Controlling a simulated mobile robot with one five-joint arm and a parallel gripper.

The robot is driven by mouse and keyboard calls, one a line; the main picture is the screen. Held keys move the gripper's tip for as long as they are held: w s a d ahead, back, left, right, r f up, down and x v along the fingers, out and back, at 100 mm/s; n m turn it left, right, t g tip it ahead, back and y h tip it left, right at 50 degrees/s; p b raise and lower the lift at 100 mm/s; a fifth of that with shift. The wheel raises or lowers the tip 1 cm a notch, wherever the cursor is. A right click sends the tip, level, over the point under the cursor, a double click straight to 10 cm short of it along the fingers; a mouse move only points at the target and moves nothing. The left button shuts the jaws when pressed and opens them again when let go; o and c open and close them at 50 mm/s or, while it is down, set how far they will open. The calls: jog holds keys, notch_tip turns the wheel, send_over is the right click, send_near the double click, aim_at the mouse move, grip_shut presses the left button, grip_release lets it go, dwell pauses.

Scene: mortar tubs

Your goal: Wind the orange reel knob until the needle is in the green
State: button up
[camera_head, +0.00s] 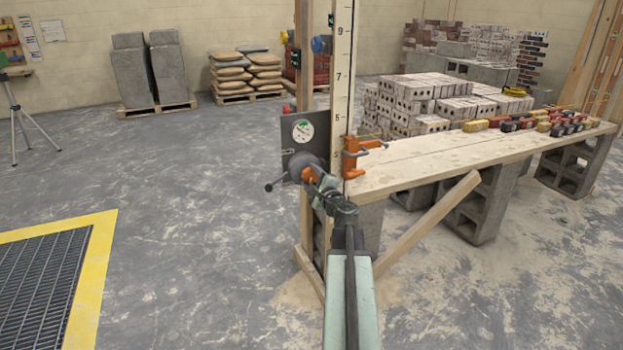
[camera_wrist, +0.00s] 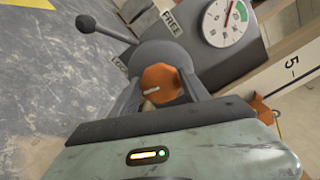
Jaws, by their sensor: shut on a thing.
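The orange reel knob (camera_wrist: 160,80) sits on the front of a round grey reel (camera_wrist: 157,55) in the wrist view. My gripper (camera_wrist: 162,88) is shut on the knob, with one finger on each side. The white gauge (camera_wrist: 224,22) is at the top right, with a green band on its edge. Its thin needle points up close to the green band; I cannot tell for sure whether it is inside. In the head view the gauge (camera_head: 302,130) is on a grey plate above the reel. My gripper (camera_head: 317,182) partly hides the knob (camera_head: 309,175) there.
A ball-ended lever (camera_wrist: 100,28) sticks out from the reel beside labels reading FREE and LOCK. An orange clamp (camera_head: 353,155) and a numbered upright staff (camera_head: 341,90) stand right of the reel. A plank bench (camera_head: 430,158) extends right. Floor at left is open, with a yellow-edged grate (camera_head: 45,280).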

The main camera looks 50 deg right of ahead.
jog(key=shift+m, duration=0.4)
jog(key=o, duration=1.4)
